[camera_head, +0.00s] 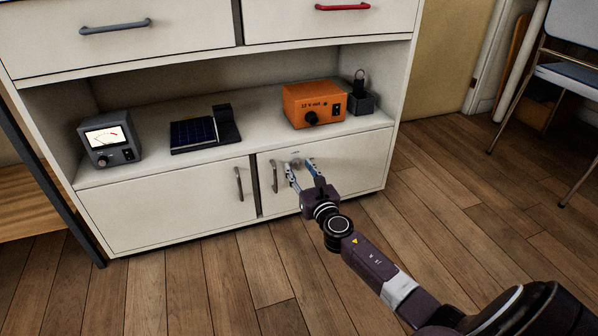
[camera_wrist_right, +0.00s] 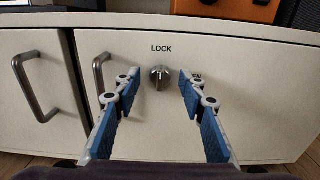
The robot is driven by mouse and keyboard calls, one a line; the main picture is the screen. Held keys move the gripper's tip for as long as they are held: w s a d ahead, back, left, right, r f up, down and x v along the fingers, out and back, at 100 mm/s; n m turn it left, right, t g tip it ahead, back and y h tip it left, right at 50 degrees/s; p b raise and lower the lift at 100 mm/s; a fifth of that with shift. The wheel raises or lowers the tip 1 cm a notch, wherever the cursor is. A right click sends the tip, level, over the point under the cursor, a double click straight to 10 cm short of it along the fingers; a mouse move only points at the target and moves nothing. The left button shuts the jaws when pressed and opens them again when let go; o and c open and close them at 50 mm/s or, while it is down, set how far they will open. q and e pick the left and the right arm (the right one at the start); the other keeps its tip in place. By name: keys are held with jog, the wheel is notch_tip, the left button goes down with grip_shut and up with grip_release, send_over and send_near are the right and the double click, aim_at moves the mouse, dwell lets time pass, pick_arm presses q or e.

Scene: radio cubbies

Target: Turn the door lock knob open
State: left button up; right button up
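The door lock knob (camera_wrist_right: 159,77) is a small round metal knob on the right lower door (camera_wrist_right: 245,105) of the white cabinet, under the printed word LOCK. In the head view the knob (camera_head: 296,162) shows small near the fingertips. My right gripper (camera_wrist_right: 158,88) is open, with its blue-padded fingers on either side of the knob and a gap to it on both sides. It also shows in the head view (camera_head: 301,166), in front of the door. I cannot tell whether the fingertips reach the knob in depth. My left gripper is not in view.
Two bar handles, the left door's (camera_head: 239,184) and the right door's (camera_head: 274,176), are left of the knob. The shelf above holds an orange box (camera_head: 314,103), a dark panel device (camera_head: 204,133) and a grey meter (camera_head: 109,139). A chair (camera_head: 570,75) stands at right; the wooden floor between is clear.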

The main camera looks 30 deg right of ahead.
jog(key=shift+w+d, duration=0.1)
jog(key=shift+w, duration=0.3)
jog(key=shift+c, duration=0.2)
grip_shut()
